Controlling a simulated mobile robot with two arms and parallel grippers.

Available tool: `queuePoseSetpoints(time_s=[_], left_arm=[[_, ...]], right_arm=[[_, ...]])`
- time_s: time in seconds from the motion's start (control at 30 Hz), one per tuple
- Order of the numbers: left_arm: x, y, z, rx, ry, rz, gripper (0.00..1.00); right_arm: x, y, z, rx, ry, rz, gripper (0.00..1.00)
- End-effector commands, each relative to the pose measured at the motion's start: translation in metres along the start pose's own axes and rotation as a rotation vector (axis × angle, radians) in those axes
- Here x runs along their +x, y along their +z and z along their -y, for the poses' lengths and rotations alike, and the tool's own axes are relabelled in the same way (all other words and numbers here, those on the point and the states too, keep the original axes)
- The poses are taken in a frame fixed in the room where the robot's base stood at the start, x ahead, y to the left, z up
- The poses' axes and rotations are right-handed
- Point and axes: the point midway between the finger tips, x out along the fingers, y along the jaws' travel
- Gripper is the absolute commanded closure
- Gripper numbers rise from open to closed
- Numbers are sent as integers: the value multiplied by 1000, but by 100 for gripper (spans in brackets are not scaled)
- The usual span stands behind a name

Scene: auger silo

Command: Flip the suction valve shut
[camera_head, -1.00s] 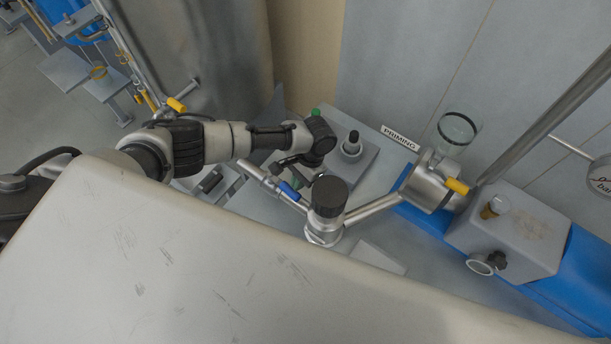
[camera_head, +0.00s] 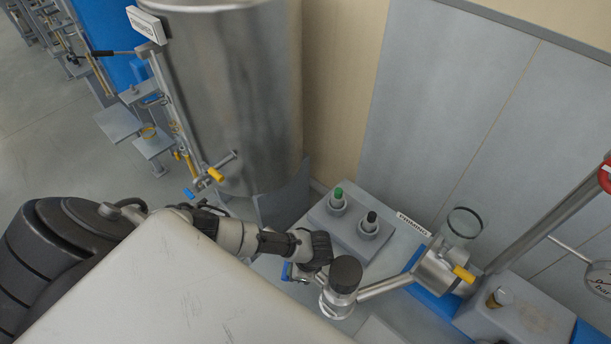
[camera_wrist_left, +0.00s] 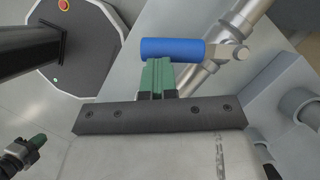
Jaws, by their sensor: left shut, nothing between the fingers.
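The blue valve handle (camera_wrist_left: 172,50) lies level in the left wrist view, angled to the steel pipe (camera_wrist_left: 216,60) rather than along it. A short stem joins it to a metal hub (camera_wrist_left: 240,52). My left gripper (camera_wrist_left: 157,66) is shut and empty, its green fingertips right at the handle's lower edge; I cannot tell whether they touch. In the head view the handle (camera_head: 286,271) is a small blue piece, mostly hidden beside my left gripper (camera_head: 300,275). My right gripper (camera_wrist_left: 36,142) appears small at the lower left of the wrist view, its jaws unclear.
A black-capped fitting (camera_head: 345,273) stands close right of my left gripper. Behind is a box with a green button (camera_head: 338,195) and a black button (camera_head: 371,217). A steel tank (camera_head: 238,110) stands at the back left. A yellow handle (camera_head: 464,273) is farther right.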

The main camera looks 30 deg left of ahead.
Motion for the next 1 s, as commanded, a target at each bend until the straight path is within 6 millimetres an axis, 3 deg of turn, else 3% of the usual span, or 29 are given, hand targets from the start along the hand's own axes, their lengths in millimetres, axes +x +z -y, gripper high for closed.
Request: queuePoseSetpoints(time_s=[0.27,0.4,1.0], left_arm=[[6,19,1,442,-180,3,100],[9,26,3,526,-215,2,100],[15,37,8,553,-226,0,100]], right_arm=[[-14,-1,0,0,0,0,100],[-19,-2,0,0,0,0,100],[-25,-2,0,0,-1,0,100]])
